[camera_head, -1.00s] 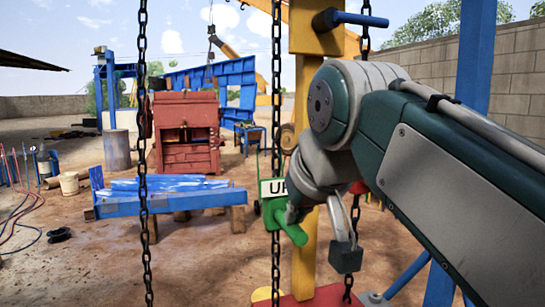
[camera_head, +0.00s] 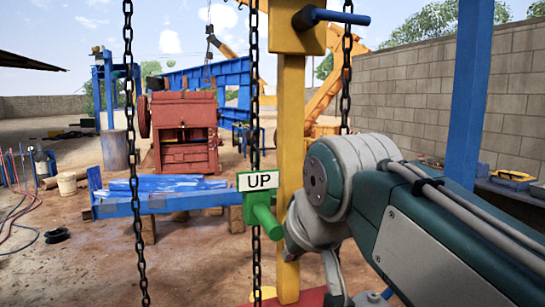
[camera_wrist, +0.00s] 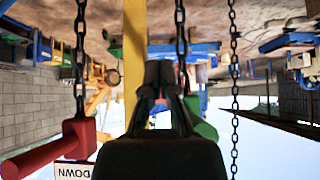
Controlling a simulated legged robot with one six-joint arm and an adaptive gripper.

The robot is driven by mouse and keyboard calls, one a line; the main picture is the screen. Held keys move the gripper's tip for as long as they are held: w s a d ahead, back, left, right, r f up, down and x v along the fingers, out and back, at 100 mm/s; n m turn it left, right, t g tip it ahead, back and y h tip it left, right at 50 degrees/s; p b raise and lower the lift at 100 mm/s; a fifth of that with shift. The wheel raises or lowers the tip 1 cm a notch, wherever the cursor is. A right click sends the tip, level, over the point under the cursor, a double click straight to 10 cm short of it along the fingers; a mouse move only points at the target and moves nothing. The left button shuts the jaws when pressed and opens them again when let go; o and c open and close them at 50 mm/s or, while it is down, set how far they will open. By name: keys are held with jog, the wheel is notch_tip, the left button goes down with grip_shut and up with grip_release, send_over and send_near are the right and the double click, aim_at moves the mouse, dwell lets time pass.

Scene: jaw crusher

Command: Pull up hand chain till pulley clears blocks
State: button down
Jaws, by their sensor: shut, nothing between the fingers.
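The UP hand chain (camera_head: 255,100) hangs left of the yellow post (camera_head: 291,130). A green handle block (camera_head: 262,212) with a white UP sign (camera_head: 260,181) is on this chain. In the head view my arm's wrist is right of the green handle and low; the fingertips cannot be made out. In the upside-down wrist view my gripper (camera_wrist: 159,75) is shut and empty. The chain (camera_wrist: 180,28) runs close by its fingers, and part of the green block (camera_wrist: 205,130) shows behind. I cannot tell whether they touch. The pulley and blocks cannot be identified.
A red handle (camera_wrist: 50,150) with a DOWN sign (camera_wrist: 72,170) hangs on another chain (camera_wrist: 80,50). A further chain (camera_head: 131,120) hangs at left. A blue post (camera_head: 470,95) stands right. A red crusher (camera_head: 185,130) and blue frame (camera_head: 165,201) stand behind.

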notch_tip(320, 180, down, 10)
dwell(1.4)
jog(key=shift+s, duration=0.1)
jog(key=s, duration=0.1)
jog(key=s+d, duration=0.1)
jog(key=s, duration=0.2)
jog(key=shift+s+d+r, duration=0.2)
jog(key=shift+s+r, duration=0.15)
jog(key=v, duration=0.6)
jog(key=shift+r, duration=0.2)
dwell(1.7)
